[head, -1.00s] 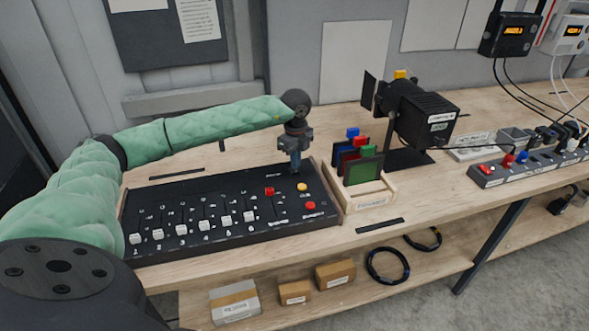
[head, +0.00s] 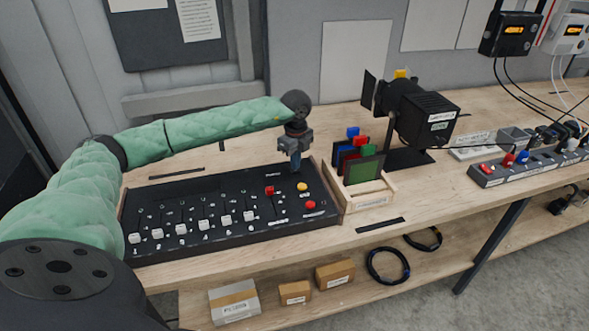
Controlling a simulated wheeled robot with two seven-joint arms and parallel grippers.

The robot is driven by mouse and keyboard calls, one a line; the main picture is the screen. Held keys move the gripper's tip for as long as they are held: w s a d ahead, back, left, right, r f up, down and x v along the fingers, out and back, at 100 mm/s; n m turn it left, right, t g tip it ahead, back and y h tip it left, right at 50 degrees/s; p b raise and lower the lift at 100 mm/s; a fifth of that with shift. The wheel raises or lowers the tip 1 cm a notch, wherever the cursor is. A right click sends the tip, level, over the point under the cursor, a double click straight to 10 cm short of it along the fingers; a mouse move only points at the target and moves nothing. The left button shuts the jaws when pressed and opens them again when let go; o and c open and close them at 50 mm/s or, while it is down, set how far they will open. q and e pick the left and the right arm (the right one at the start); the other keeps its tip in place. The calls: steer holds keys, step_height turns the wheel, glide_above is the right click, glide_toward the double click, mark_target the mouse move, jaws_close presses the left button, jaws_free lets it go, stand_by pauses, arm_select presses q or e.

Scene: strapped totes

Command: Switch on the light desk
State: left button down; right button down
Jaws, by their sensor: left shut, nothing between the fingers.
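The light desk (head: 190,200) is a black fader console lying on the wooden bench. It has a row of white faders (head: 181,230), a red fader cap (head: 270,190), a yellow button (head: 302,187) and a red button (head: 310,205) at its right side. Its display strip looks dark. My left gripper (head: 295,170) points down, shut and empty, over the desk's back right corner, just behind the yellow button. I cannot tell if its tips touch the desk. The patch of desk behind the fingers is hidden. My right gripper is not in view.
A wooden rack (head: 368,198) with coloured gel frames stands right beside the desk. A black stage lamp (head: 425,115) stands behind it. A power strip (head: 530,165) with red and blue plugs lies at the right. Boxes (head: 234,302) and cable coils (head: 387,265) sit on the lower shelf.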

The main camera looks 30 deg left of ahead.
arm_select(q)
steer(key=shift+f+b, duration=0.35)
steer(key=shift+f, duration=0.25)
stand_by(0.3)
steer(key=shift+r, duration=0.1)
steer(key=shift+r+p, duration=1.15)
steer(key=shift+r, duration=2.25)
